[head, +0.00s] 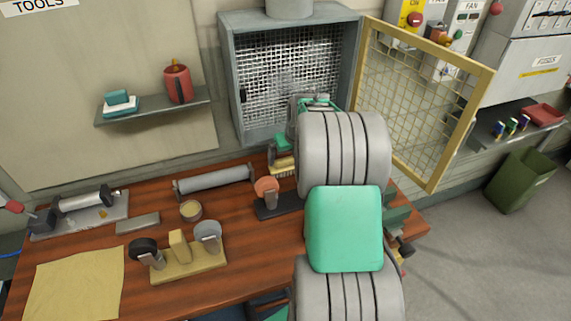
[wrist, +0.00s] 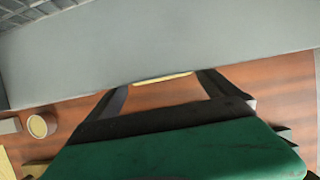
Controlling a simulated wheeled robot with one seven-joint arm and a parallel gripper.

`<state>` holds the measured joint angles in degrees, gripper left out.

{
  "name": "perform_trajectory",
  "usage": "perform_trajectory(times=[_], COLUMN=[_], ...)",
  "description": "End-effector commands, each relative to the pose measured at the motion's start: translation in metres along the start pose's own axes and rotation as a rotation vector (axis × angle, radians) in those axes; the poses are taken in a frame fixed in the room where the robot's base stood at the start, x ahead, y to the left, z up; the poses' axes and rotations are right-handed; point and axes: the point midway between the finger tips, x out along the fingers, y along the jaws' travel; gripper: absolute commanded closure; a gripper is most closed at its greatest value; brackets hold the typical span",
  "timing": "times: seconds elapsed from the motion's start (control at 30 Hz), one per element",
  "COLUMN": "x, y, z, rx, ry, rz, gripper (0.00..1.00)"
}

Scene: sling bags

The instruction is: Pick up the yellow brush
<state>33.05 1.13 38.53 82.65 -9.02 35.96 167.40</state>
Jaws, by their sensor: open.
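What looks like the yellow brush (head: 284,171) lies at the back of the wooden bench, below the mesh cabinet, partly covered by my arm in the head view. In the wrist view only a thin yellow strip (wrist: 162,79) of it shows, at the lower edge of a grey surface. My gripper (wrist: 165,83) is open, its dark fingers on either side of that strip. Nothing is visibly held. I cannot tell whether the fingers touch the brush. My arm hides most of the gripper in the head view.
The mesh cabinet (head: 238,100) stands behind, its yellow-framed door (head: 413,105) open to the right of my arm. A grey roller (head: 214,180), a round tin (head: 191,210) and a dark stand with an orange disc (head: 267,187) lie nearby. The bench front (head: 255,275) has bare room.

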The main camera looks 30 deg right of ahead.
Motion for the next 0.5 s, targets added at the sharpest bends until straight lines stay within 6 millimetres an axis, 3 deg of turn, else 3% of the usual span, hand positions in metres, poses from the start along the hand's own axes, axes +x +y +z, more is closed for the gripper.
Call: perform_trajectory(times=[0.2,0.4,0.5], x=[0.033,0.036,0.036], y=[-0.001,-0.002,-0.002], z=[0.001,0.000,0.000], rx=[0.002,0.003,0.004], ry=[0.002,0.001,0.001], rz=[-0.001,-0.002,-0.002], gripper=[0.02,0.02,0.08])
